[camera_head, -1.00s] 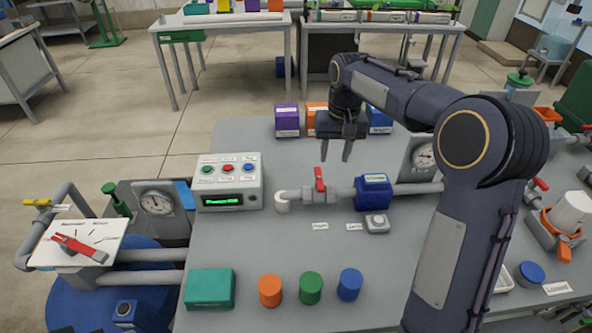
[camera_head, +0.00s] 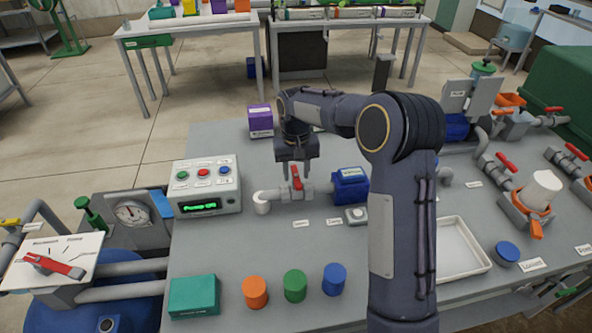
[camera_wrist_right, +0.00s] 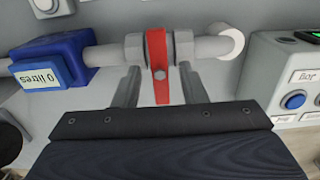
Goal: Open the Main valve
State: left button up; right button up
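The valve on the pipe beside the blue meter has a red lever (camera_head: 296,186); I take it as the Main valve, though its table label is too small to read. The lever also shows in the right wrist view (camera_wrist_right: 158,62), lying across the grey pipe. My right gripper (camera_head: 295,172) is open and points down over the lever. In the right wrist view its fingers (camera_wrist_right: 160,88) stand on either side of the lever, with gaps visible. The blue meter (camera_wrist_right: 50,63) reads "0 litres". My left gripper is not in view.
A control box (camera_head: 206,186) with coloured buttons stands left of the valve. Orange (camera_head: 255,292), green (camera_head: 295,286) and blue (camera_head: 334,279) cylinders and a teal box (camera_head: 194,296) sit in front. More red-handled valves (camera_head: 506,162) are at the right, beyond a white tray (camera_head: 484,262).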

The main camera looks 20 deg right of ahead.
jog(key=shift+c, duration=0.5)
grip_shut()
jog(key=shift+n, duration=0.4)
jog(key=n+p, duration=0.1)
jog(key=n, duration=0.1)
jog(key=shift+r+n, duration=0.1)
jog(key=shift+n, duration=0.3)
jog(key=n+p, duration=0.2)
jog(key=n, duration=0.3)
jog(key=n+p, duration=0.1)
jog(key=n, duration=0.4)
jog(key=shift+n+p, duration=0.5)
jog(key=shift+n, duration=1.8)
